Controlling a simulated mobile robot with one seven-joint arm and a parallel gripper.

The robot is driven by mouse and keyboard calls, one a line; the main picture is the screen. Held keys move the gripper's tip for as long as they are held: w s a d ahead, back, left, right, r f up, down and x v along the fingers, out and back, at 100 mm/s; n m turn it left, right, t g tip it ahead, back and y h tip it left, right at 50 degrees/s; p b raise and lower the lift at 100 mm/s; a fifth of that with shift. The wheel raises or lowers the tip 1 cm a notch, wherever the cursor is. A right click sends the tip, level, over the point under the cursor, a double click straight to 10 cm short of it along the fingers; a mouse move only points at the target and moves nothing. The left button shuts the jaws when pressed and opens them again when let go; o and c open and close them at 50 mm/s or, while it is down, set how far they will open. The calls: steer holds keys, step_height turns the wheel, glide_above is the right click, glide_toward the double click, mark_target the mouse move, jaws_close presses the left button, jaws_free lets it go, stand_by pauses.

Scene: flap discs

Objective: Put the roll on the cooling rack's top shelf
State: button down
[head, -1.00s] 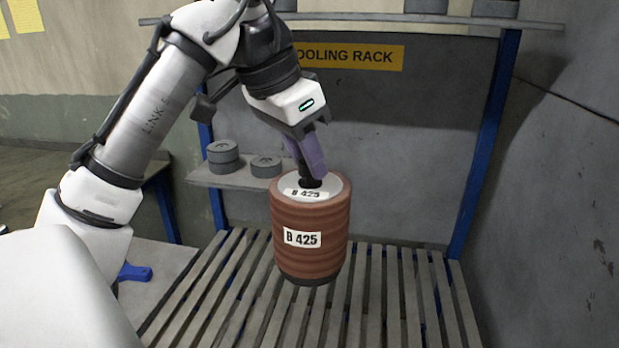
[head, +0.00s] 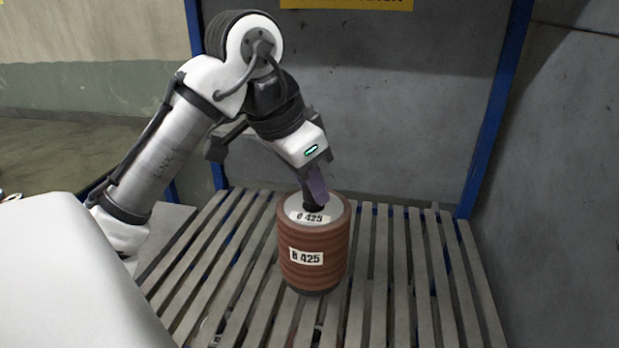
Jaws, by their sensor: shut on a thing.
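The roll, a red-brown ribbed cylinder (head: 312,240) with a pale top and two "B 425" labels, is upright over the middle of a slatted grey shelf (head: 405,270) between blue posts. My gripper (head: 314,203) is above the roll, shut on the dark stub at its top centre. The roll's lower end overlaps the slats in the picture; I cannot tell whether it touches them. The far sides of the stub and the roll are hidden. The lower part of a yellow sign (head: 345,3) shows at the top edge.
Blue posts (head: 497,105) stand at the back corners, with a grey back panel (head: 400,110) between them. A grey wall (head: 565,150) is close on the right. The slats right of the roll are bare. Small things show through gaps at the front, too hidden to name.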

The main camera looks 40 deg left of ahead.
mark_target(304, 198)
steer(key=shift+f+b, duration=2)
steer(key=shift+f, duration=0.1)
steer(key=c, duration=1.1)
jaws_free()
steer(key=shift+f, duration=0.1)
steer(key=v, duration=1.2)
steer(key=shift+s, duration=0.15)
